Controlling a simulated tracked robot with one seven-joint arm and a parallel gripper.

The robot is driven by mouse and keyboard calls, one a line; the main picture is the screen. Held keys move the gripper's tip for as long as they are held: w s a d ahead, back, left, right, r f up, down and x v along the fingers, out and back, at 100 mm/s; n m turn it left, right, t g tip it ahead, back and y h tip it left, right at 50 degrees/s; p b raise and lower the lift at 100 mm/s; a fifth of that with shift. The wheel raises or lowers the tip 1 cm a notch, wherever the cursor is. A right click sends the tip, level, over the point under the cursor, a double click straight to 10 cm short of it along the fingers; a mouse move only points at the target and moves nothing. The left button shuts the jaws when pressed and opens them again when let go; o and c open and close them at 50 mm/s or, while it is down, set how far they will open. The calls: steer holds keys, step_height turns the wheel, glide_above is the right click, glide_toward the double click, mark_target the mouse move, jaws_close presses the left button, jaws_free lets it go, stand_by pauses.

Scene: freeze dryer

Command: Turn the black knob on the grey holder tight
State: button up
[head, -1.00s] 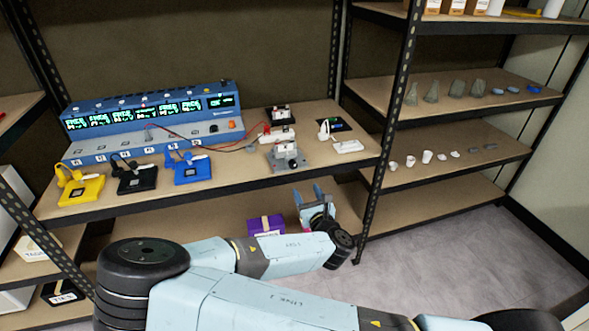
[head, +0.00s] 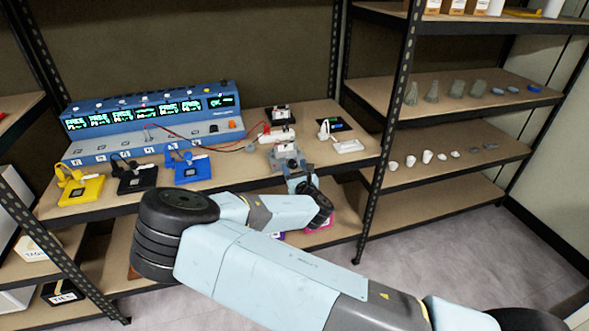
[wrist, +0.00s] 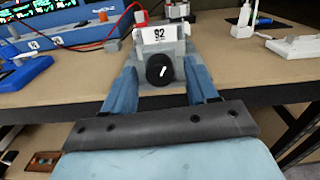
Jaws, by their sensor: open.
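The grey holder (head: 284,151) stands near the front edge of the shelf, right of the blue device. In the wrist view the holder (wrist: 178,47) carries a white label reading 92. The black knob (wrist: 160,69) is on its front face and has a white mark slanting up to the right. My gripper (wrist: 160,82) is open, with one blue finger to the left of the knob and one to the right. Whether the fingers touch anything cannot be told. In the head view my gripper (head: 296,171) is just in front of the holder and hides the knob.
A blue multi-channel device (head: 150,121) with lit screens stands behind. Yellow (head: 80,190), black (head: 136,179) and blue (head: 192,170) small stands line the left front. Red and black cables run behind the holder. A white piece (head: 347,146) lies to its right.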

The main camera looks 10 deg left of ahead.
steer(key=shift+w, duration=0.1)
steer(key=shift+c, duration=0.2)
steer(key=c, duration=1)
steer(key=shift+m, duration=2.4)
steer(key=o, duration=1)
steer(key=shift+o, duration=0.2)
steer(key=v, duration=1.3)
steer(key=shift+s, duration=0.4)
steer(key=shift+d+f, duration=0.1)
